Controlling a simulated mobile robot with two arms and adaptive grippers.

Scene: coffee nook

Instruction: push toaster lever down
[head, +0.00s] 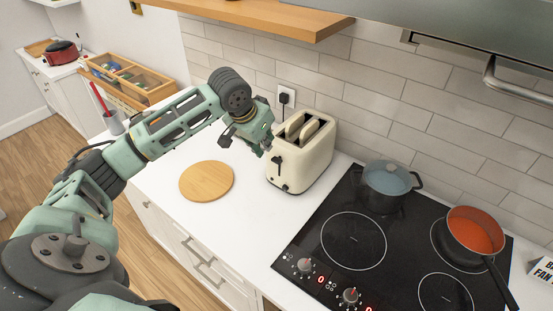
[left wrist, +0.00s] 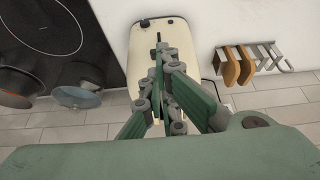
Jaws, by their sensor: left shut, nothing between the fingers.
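The cream toaster (head: 312,160) stands on the white counter, with bread-coloured slices (head: 294,125) in its top slots. Its dark lever (head: 278,161) is on the end face towards the front left; how far down it sits is hard to tell. My left gripper (head: 265,149) is shut and empty, pointing down beside the upper part of that end. In the left wrist view the closed fingers (left wrist: 161,62) cover the middle of the toaster (left wrist: 142,42), with a dark lever part (left wrist: 159,38) just beyond the tips. Contact cannot be told. My right gripper is out of view.
A round wooden board (head: 207,181) lies left of the toaster. The black hob (head: 320,262) is to the right, with a lidded pot (head: 388,181) and an orange pan (head: 474,232). A rack with brown slices (left wrist: 232,68) shows in the left wrist view. A tiled wall (head: 365,90) is behind.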

